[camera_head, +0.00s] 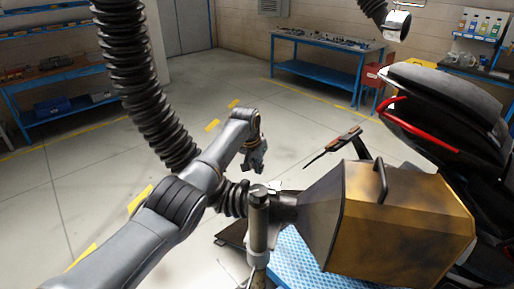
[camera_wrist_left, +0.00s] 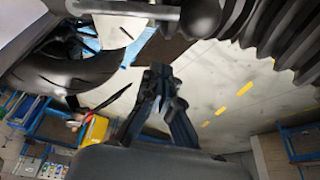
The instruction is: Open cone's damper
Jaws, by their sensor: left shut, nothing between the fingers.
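The cone (camera_head: 400,225), a boxy yellow-and-black hood with a black handle (camera_head: 381,180) on top, is at the right in the head view. Its dark side narrows leftward to a neck (camera_head: 284,201) that meets a black ribbed hose behind an upright metal post (camera_head: 258,222). I cannot clearly make out the damper or its position; it may be around this neck. My left gripper (camera_head: 254,163) is shut and empty, above the floor beyond the neck, apart from the cone. Its dark fingers also show in the left wrist view (camera_wrist_left: 158,84). My right gripper is out of view.
A motorcycle (camera_head: 450,105) stands behind the cone, its dark tail piece (camera_head: 335,146) projecting left. A blue mat (camera_head: 305,262) lies below. A thick ribbed hose (camera_head: 140,85) hangs beside my left arm. Blue benches (camera_head: 325,65) line the walls; the floor between is free.

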